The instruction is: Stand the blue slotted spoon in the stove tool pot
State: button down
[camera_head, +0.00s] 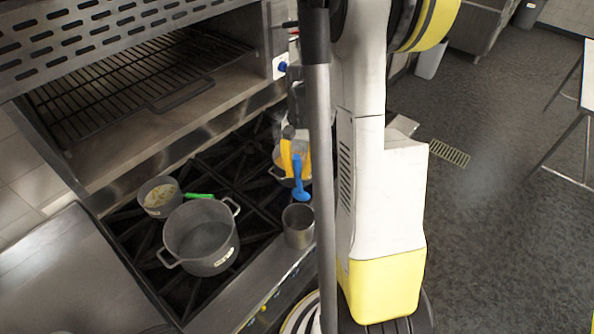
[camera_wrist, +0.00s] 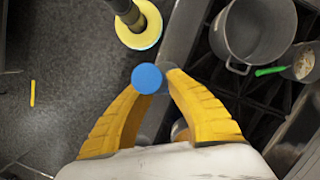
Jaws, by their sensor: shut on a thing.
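The blue slotted spoon (camera_head: 300,182) hangs from my gripper (camera_head: 295,158), whose yellow fingers are shut on it. Its lower end shows just above the tool pot's rim in the head view; the height gap cannot be told. The wrist view shows a round blue part of the spoon (camera_wrist: 147,78) at the fingertips of my gripper (camera_wrist: 153,82); its slots are not visible. The tool pot, a plain grey metal cylinder (camera_head: 298,228), stands upright at the stove's front edge. In the wrist view the tool pot cannot be made out for sure.
A large two-handled pot (camera_head: 213,265) stands on the black stove grates, left of the tool pot. A small pan (camera_head: 152,205) with a green handle holds food behind it. Another pot (camera_head: 278,172) is partly hidden behind my gripper. Oven racks (camera_head: 130,80) are above.

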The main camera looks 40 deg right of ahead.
jog(key=shift+a, duration=0.4)
jog(key=shift+s+a+f+b, duration=0.1)
jog(key=shift+s+f+b, duration=0.1)
jog(key=shift+f+b, duration=0.35)
jog(key=w+d+b+x, duration=0.1)
jog(key=b+x, duration=0.7)
jog(key=x, duration=0.1)
jog(key=w+d+f+b+x, duration=0.1)
jog(key=d+b+x, duration=0.1)
jog(key=b+x, duration=0.5)
notch_tip(320, 180, down, 2)
jog(key=shift+w+d+f+b, duration=0.2)
jog(key=shift+w+d+b, duration=0.05)
jog(key=shift+w+b, duration=0.1)
jog(key=c, duration=1.4)
grip_release()
